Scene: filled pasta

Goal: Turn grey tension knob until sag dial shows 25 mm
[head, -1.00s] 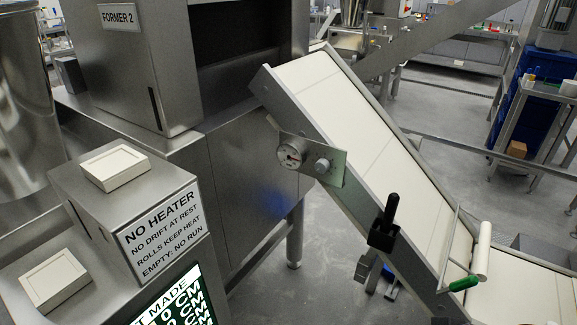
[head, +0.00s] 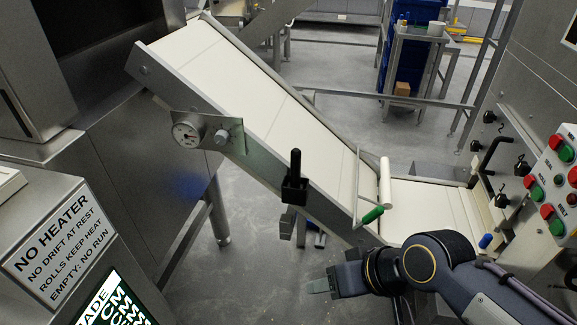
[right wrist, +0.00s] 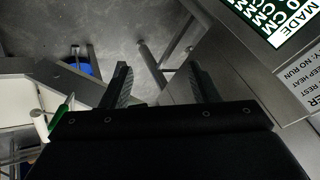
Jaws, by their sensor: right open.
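The grey tension knob (head: 222,137) sits on a metal bracket on the near side of the inclined conveyor, in the head view. The round white sag dial (head: 188,132) is just left of it, with a small reddish pointer; its reading is too small to tell. My right gripper (head: 322,285) is low at the bottom centre, well below and right of the knob, touching nothing. In the right wrist view its two fingers (right wrist: 160,82) are apart and empty, with floor between them. Knob and dial do not show clearly in that view. My left gripper is out of view.
The white conveyor belt (head: 250,85) slopes down to the right. A control panel (head: 560,180) with red and green buttons is at right. Open floor (head: 255,255) lies below the conveyor.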

